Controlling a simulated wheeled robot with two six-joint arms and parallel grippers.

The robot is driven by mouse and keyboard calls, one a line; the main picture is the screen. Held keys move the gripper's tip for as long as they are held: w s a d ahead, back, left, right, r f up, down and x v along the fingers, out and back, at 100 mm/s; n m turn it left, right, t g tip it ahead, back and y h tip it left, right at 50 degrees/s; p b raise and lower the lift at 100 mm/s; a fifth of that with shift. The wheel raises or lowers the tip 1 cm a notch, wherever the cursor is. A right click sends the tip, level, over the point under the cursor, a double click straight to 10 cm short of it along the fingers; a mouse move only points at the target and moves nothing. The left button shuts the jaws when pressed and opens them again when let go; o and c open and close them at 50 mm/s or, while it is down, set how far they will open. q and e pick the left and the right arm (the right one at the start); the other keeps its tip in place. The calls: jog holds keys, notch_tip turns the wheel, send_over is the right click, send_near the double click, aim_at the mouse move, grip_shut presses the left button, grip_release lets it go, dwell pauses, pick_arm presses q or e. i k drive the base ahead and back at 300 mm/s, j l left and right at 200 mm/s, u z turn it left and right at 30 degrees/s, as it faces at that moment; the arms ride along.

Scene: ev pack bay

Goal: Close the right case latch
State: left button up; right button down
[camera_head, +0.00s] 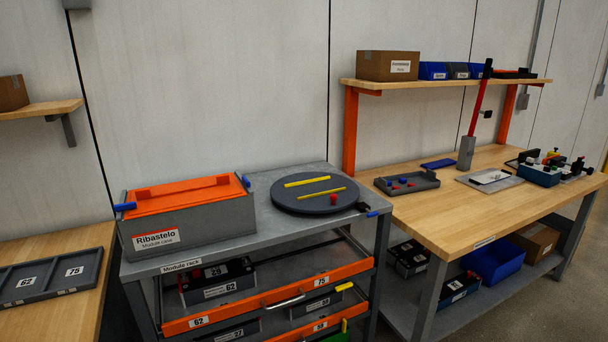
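The grey module case (190,226) with a "Ribastelo" label stands on the left part of the module rack's top. Its orange lid (180,196) lies on top of it. The right case latch (246,181) is a small blue piece at the case's upper right end; it looks tilted, and I cannot tell whether it is fastened. Another blue latch (124,206) juts out sideways at the left end. Neither of my grippers is in view.
The module rack top (275,236) also bears a dark round turntable (290,201) with two yellow bars and a red knob. An orange-fronted drawer (262,303) is below. A wooden workbench (440,223) stands right, another bench with a grey tray (50,278) left.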

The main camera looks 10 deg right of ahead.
aim_at(244, 180)
jog(key=i+l, duration=1.1)
jog(key=l, duration=0.15)
